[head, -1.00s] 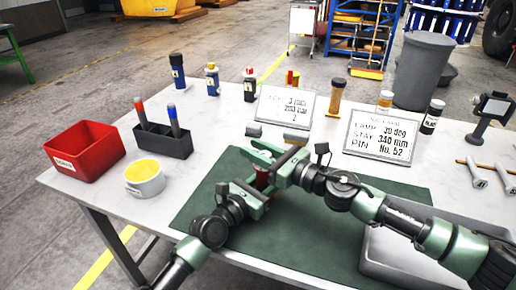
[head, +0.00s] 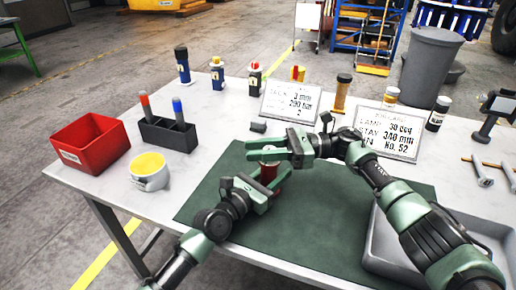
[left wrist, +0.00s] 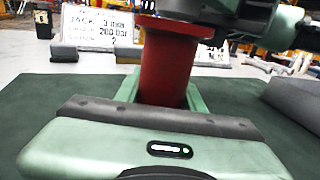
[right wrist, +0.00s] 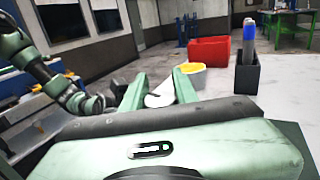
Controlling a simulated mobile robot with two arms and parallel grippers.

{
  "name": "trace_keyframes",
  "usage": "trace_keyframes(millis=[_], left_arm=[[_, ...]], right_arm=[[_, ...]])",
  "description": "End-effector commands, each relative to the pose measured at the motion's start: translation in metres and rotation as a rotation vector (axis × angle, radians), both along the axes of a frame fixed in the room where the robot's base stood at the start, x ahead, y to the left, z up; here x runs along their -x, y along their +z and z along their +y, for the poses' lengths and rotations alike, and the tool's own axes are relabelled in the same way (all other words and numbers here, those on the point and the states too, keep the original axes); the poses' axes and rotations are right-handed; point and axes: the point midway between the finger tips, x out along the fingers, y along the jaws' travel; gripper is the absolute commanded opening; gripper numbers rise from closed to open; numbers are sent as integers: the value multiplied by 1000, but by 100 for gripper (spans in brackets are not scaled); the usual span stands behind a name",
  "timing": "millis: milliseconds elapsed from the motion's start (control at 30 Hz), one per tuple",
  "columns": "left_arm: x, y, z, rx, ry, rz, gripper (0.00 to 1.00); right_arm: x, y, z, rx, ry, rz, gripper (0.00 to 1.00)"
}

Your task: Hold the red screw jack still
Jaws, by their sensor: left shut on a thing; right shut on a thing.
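The red screw jack (head: 268,174) stands upright on the green mat (head: 300,220). In the left wrist view its red body (left wrist: 166,68) is between my left fingers. My left gripper (head: 272,183) is shut on it from the side, low down. My right gripper (head: 254,150) is above it, at the jack's top. In the right wrist view a pale piece (right wrist: 160,97) shows between my right fingers, which look apart. What they grip is mostly hidden, but it seems to be the jack's top part.
Left of the mat are a white mug (head: 149,172) with yellow content, a grey holder (head: 166,135) with markers and a red bin (head: 90,143). Behind stand two cards, one of them a lettered card (head: 376,132), and several bottles. A grey tray (head: 375,262) lies at right.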

Motion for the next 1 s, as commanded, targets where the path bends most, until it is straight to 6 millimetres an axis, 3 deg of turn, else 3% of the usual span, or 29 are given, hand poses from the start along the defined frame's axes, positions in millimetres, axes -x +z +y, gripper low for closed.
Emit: trace_keyframes(millis=[767, 800, 833, 867, 1000], left_arm=[[2, -1, -3, -3, -6, -1, 0], [2, -1, -3, -3, -6, -1, 0], [2, -1, -3, -2, -6, 0, 0], [2, -1, -3, -2, -6, 0, 0], [2, -1, -3, -2, -6, 1, 0]], right_arm=[[1, 1, -1, -3, 74, 1, 0], [1, 1, -1, -3, 74, 1, 37], [1, 1, -1, -3, 74, 1, 46], [1, 1, -1, -3, 74, 1, 51], [2, 1, -1, -3, 76, 1, 51]])
